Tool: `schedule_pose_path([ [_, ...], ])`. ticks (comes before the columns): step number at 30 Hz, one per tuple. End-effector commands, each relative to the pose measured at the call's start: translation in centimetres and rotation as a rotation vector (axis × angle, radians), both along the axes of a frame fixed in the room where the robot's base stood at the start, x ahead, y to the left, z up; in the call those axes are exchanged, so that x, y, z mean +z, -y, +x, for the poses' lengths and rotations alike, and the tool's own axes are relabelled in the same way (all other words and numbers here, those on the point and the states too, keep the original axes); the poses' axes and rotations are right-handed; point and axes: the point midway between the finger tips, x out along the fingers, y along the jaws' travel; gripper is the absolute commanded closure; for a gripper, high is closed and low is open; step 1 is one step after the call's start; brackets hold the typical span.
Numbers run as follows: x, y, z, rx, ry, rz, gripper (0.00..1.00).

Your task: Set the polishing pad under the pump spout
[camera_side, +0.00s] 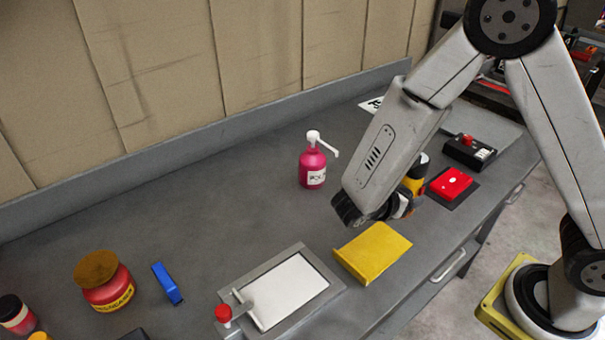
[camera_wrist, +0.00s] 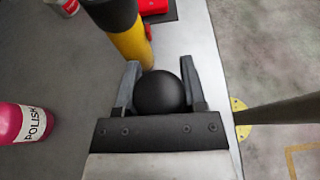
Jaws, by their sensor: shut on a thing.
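The pink pump bottle (camera_side: 312,170) stands upright on the grey bench in the side view, its white spout (camera_side: 330,147) pointing right. Its labelled body also shows at the left edge of the wrist view (camera_wrist: 12,124). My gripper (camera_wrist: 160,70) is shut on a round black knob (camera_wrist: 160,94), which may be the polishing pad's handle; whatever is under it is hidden. In the side view my gripper (camera_side: 396,210) is low over the bench, right of the bottle and apart from it. The held thing is mostly hidden there.
A black-and-yellow bottle (camera_wrist: 130,40) stands close beyond my fingers. A red button box (camera_side: 452,183) is to the right. A yellow block (camera_side: 372,251) and a white-topped plate (camera_side: 290,291) lie in front.

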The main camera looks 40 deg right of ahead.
Motion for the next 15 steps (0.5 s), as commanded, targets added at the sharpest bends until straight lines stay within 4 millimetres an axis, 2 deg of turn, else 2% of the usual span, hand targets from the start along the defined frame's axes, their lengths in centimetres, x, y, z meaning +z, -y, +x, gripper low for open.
schedule_pose_path([
  [9,2.0,-0.4,4.0,0.306,0.001,0.0,1.0],
  [15,2.6,-0.9,5.3,0.405,0.0,0.0,1.0],
])
